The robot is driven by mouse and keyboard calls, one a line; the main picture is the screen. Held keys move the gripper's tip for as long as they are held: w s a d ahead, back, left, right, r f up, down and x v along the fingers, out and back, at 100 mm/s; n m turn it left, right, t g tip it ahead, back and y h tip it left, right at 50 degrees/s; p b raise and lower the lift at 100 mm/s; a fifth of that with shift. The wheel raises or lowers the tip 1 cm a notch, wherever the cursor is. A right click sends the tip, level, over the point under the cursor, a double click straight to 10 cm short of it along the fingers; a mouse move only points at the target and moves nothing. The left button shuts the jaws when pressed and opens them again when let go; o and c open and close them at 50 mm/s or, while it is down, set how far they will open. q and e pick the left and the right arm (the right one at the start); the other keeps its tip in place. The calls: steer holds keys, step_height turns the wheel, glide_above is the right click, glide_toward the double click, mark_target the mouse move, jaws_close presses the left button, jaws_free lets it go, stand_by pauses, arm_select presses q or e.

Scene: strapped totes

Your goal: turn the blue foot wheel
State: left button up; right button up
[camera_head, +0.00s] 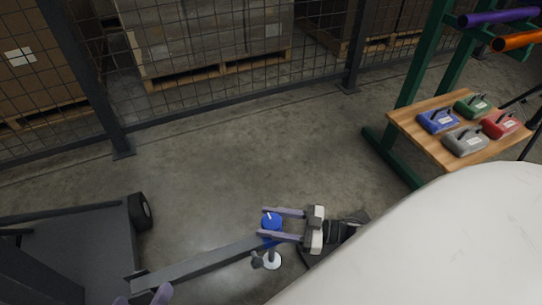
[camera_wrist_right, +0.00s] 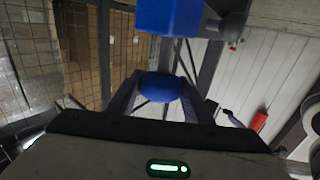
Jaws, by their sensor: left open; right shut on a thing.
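The blue foot wheel (camera_head: 271,220) is a small round knob with a white mark on top, at the end of a grey beam (camera_head: 200,264). My right gripper (camera_head: 272,224) comes from the right and is shut on the wheel, with one finger on each side. In the right wrist view the blue wheel (camera_wrist_right: 160,86) sits between the two fingers, and a blue block (camera_wrist_right: 168,16) shows above it. Below the wheel is a pale round foot (camera_head: 271,261). My left gripper (camera_head: 143,297) is open at the bottom edge; only its fingertips show.
A dark wheeled base (camera_head: 75,245) stands at the left. A wire fence (camera_head: 200,60) runs along the back, with pallets behind it. A wooden shelf (camera_head: 415,130) on a green frame holds several coloured weights at the right. The middle floor is clear.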

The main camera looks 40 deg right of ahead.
arm_select(q)
steer(key=shift+a+r+p, duration=0.1)
steer(key=shift+r+p, duration=0.1)
steer(key=shift+p, duration=0.2)
arm_select(e)
steer(key=shift+s+m+t+h, duration=0.1)
steer(key=shift+m+t+h, duration=0.3)
steer(key=shift+r+h, duration=0.1)
steer(key=shift+h, duration=0.2)
steer(key=m+t+h+p, duration=0.2)
steer(key=m+h, duration=0.1)
steer(key=shift+m+t+h, duration=0.6)
steer(key=shift+h, duration=0.5)
steer(key=shift+m+h+p, duration=0.4)
steer(key=shift+m+h, duration=0.1)
steer(key=shift+h, duration=0.3)
arm_select(q)
steer(key=f, duration=0.1)
steer(key=a+f+y, duration=0.1)
steer(key=f+g, duration=0.1)
steer(key=shift+s+a+f+y, duration=0.15)
steer(key=shift+s+a+y, duration=0.05)
steer(key=shift+a+y, duration=0.2)
steer(key=shift+f, duration=0.15)
arm_select(e)
steer(key=shift+d+f+h, duration=0.1)
steer(key=shift+f+h, duration=0.1)
steer(key=shift+h, duration=0.1)
